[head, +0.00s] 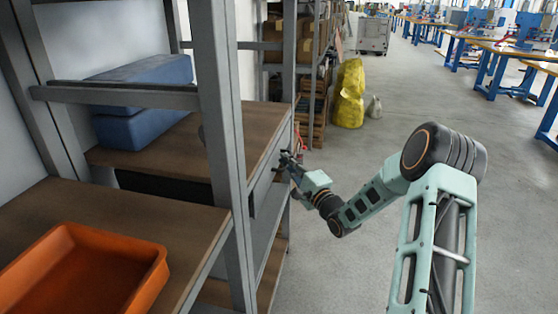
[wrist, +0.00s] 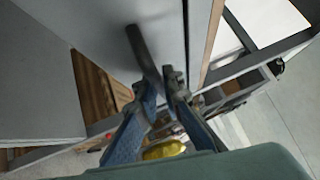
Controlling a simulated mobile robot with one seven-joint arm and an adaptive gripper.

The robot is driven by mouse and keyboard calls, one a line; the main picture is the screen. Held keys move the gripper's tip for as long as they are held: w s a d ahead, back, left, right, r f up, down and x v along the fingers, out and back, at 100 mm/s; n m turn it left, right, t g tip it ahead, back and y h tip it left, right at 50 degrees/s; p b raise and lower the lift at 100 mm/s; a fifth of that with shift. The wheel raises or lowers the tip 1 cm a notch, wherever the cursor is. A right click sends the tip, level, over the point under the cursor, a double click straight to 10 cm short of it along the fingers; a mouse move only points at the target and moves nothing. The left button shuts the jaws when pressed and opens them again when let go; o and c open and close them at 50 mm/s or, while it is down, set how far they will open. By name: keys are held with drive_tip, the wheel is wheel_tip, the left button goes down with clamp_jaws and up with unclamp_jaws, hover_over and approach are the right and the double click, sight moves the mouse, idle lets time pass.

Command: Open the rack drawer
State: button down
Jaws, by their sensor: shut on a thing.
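The rack drawer has a plain grey front (wrist: 105,35), seen close up in the wrist view; in the head view a grey front panel (head: 262,190) shows at a steep angle on the rack's aisle side. A dark round bar handle (wrist: 141,48) stands on the drawer front. My gripper (wrist: 165,80) has its blue fingers shut around the lower end of this handle. In the head view my gripper (head: 284,160) is at the rack's side, small and partly merged with the front. How far the drawer is out, I cannot tell.
The grey rack post (head: 222,130) stands left of my gripper. An orange tray (head: 150,275) and a blue box (head: 140,125) lie on the rack's shelves. Yellow sacks (head: 349,95) stand on the floor beyond. The aisle floor right of the rack is clear.

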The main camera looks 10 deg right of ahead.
drive_tip(key=s+d+p, duration=0.2)
drive_tip(key=s+d, duration=0.2)
drive_tip(key=d, duration=0.6)
drive_tip(key=s+d+p, duration=0.1)
drive_tip(key=s+d, duration=0.4)
drive_tip(key=d, duration=0.6)
drive_tip(key=shift+p, duration=0.4)
drive_tip(key=c, duration=2.3)
unclamp_jaws()
drive_tip(key=shift+d, duration=0.1)
drive_tip(key=v, duration=1.2)
drive_tip(key=shift+w, duration=0.15)
